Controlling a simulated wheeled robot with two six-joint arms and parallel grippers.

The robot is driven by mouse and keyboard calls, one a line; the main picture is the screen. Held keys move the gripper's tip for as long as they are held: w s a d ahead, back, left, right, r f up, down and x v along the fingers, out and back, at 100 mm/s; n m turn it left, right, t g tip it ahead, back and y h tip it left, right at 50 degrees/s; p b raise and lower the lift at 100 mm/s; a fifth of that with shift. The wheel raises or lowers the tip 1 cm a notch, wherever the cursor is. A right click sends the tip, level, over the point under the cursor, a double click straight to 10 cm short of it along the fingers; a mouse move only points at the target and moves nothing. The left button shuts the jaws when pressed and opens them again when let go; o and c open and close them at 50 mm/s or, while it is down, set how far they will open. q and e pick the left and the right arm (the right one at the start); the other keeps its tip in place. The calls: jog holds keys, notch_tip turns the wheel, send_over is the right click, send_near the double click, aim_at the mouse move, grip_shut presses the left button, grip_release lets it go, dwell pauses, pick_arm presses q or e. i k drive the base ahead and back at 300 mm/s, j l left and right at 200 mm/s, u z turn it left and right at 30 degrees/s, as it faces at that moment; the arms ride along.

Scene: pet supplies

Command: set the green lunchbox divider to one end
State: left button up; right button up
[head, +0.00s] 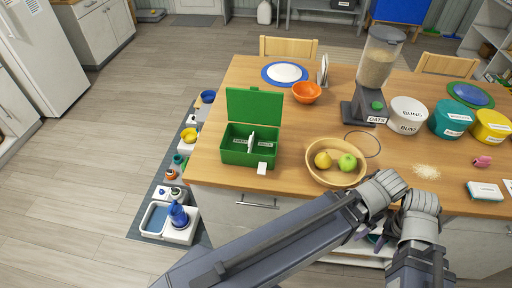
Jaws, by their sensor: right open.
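The green lunchbox (233,157) stands on the wooden table near its left front corner, with its lid (255,104) open and upright at the back. A thin pale divider (251,141) stands upright near the middle of the box, with labelled spaces on either side. My right gripper (376,237) is open and low at the table's front edge, right of the box and well apart from it; my arms partly hide it. My left arm crosses the lower middle of the head view, and its gripper fingers do not show.
A wooden bowl (314,177) with fruit stands between the lunchbox and my arms. A small white card (262,168) is at the box's front right. An orange bowl (306,93) and an oats dispenser (376,68) stand behind. The table between box and dispenser is mostly clear.

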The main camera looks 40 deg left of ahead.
aim_at(251, 139)
jog(key=u, duration=1.55)
